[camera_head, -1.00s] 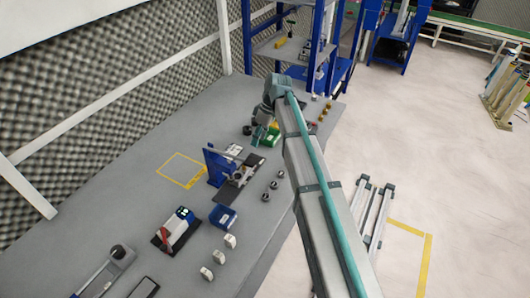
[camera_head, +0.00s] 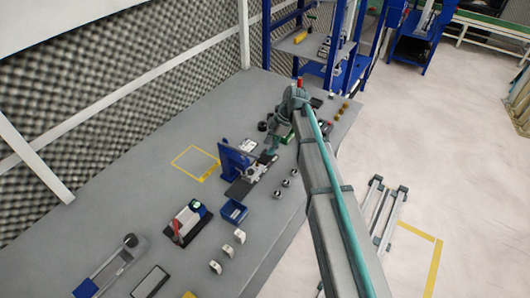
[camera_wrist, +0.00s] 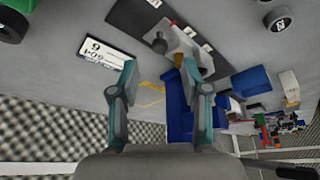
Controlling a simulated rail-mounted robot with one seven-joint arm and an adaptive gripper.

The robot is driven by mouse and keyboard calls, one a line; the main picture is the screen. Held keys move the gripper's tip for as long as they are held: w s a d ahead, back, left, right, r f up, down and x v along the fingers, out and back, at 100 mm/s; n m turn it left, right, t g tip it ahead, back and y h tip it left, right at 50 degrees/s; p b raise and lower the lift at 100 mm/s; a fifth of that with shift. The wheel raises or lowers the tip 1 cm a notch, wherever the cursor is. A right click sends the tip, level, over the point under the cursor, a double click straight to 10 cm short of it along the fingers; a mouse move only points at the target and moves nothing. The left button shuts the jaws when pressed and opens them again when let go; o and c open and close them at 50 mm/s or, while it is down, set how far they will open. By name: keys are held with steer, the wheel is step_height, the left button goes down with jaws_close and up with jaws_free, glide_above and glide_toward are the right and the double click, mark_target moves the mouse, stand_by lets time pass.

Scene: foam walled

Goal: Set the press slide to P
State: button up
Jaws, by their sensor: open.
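The press is a blue upright bracket (camera_head: 232,163) on a dark base plate (camera_head: 240,190) on the grey bench. In the wrist view its blue body (camera_wrist: 178,118) is partly behind my right finger. A grey metal slide block (camera_wrist: 185,45) with a dark round knob (camera_wrist: 160,43) sits on the dark plate (camera_wrist: 133,17), with small white and red marks. I cannot read a P there. My gripper (camera_wrist: 160,64) is open and empty. Its fingertips are apart, with the knob and slide beyond the gap. In the head view my gripper (camera_head: 268,157) is just beyond the plate's far end.
A white label card (camera_wrist: 103,50) lies left of my fingers. A blue bin (camera_head: 234,212), a red-and-white device (camera_head: 187,222) and several small round parts stand close by on the bench. A blue shelf rack stands at the bench's far end.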

mark_target(256, 168)
steer(key=shift+p+x, duration=0.7)
steer(key=shift+x, duration=2)
jaws_close()
